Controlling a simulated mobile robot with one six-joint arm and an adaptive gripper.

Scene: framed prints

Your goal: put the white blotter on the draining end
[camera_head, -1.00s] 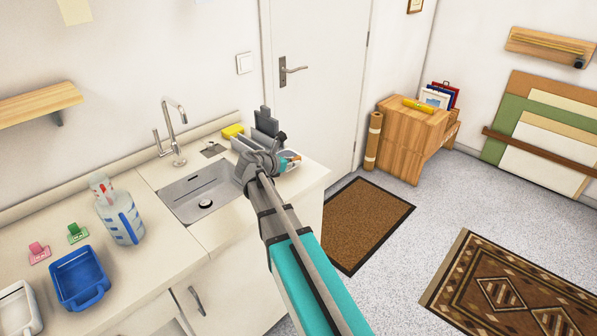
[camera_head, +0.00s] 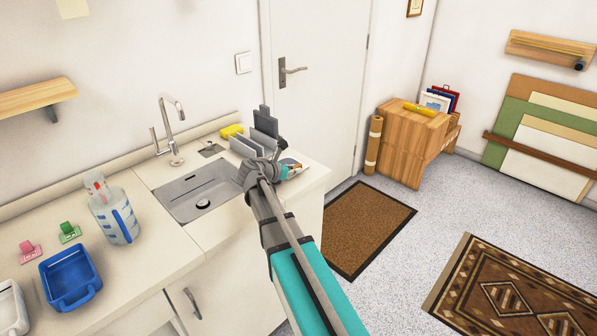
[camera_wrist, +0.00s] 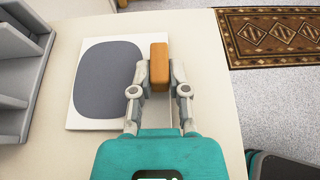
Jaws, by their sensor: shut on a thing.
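My gripper (camera_wrist: 159,72) is shut on a small orange-brown block (camera_wrist: 159,62), over the counter end to the right of the sink. A flat white piece with a large dark grey rounded area (camera_wrist: 108,80) lies just left of the block in the wrist view; I take it for the white blotter. Whether the block is joined to it, and whether the block touches the counter, I cannot tell. In the head view my gripper (camera_head: 283,160) hides most of this spot. The sink (camera_head: 196,190) is left of it, and the bare counter (camera_head: 312,180) is at its right.
A grey divided rack (camera_head: 250,143) stands close behind my gripper, with a yellow sponge (camera_head: 231,131) beyond. A clear bottle (camera_head: 115,212) and a blue tray (camera_head: 70,278) stand left of the sink. A brown doormat (camera_head: 368,225) lies on the floor beyond the counter.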

